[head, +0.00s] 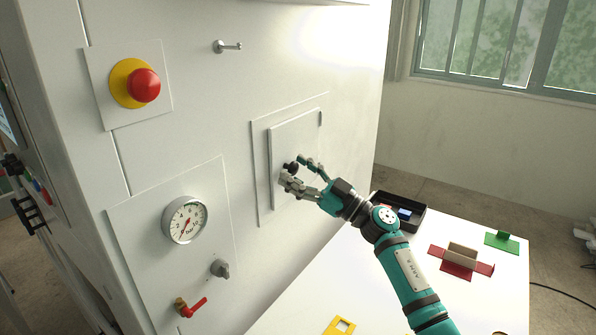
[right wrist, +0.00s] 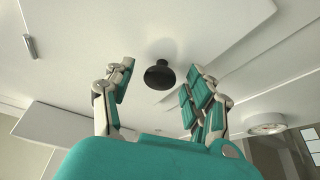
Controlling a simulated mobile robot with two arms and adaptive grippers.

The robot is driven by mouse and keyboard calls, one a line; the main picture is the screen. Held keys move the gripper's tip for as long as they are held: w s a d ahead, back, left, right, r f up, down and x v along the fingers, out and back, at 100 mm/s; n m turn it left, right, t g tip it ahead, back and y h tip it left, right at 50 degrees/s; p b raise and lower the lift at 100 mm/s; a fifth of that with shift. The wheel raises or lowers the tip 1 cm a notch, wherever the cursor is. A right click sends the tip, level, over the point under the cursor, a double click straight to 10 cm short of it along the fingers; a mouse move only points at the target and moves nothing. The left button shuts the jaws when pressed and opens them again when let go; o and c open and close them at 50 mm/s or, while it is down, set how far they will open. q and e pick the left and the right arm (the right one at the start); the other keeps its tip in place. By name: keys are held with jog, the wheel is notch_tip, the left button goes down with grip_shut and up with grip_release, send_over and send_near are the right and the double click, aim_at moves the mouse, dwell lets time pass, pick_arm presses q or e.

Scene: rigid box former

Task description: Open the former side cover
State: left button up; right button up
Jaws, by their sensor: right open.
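The side cover (head: 300,140) is a white rectangular panel set in a frame on the white machine's side. It lies flat in its frame and looks shut. A small black knob (head: 291,167) sticks out near its left edge. My right gripper (head: 296,172) is at the knob, its fingers spread around it. In the right wrist view the knob (right wrist: 159,75) stands between the two open fingers, apart from both. My left gripper is in neither view.
Left of the cover are a red emergency button (head: 144,85), a round gauge (head: 185,220) and a red-handled valve (head: 190,306). Below right, a white table (head: 390,290) holds a black tray (head: 413,222) and coloured parts. A small handle (head: 228,46) sits above.

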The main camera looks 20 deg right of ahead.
grip_shut()
dwell(0.4)
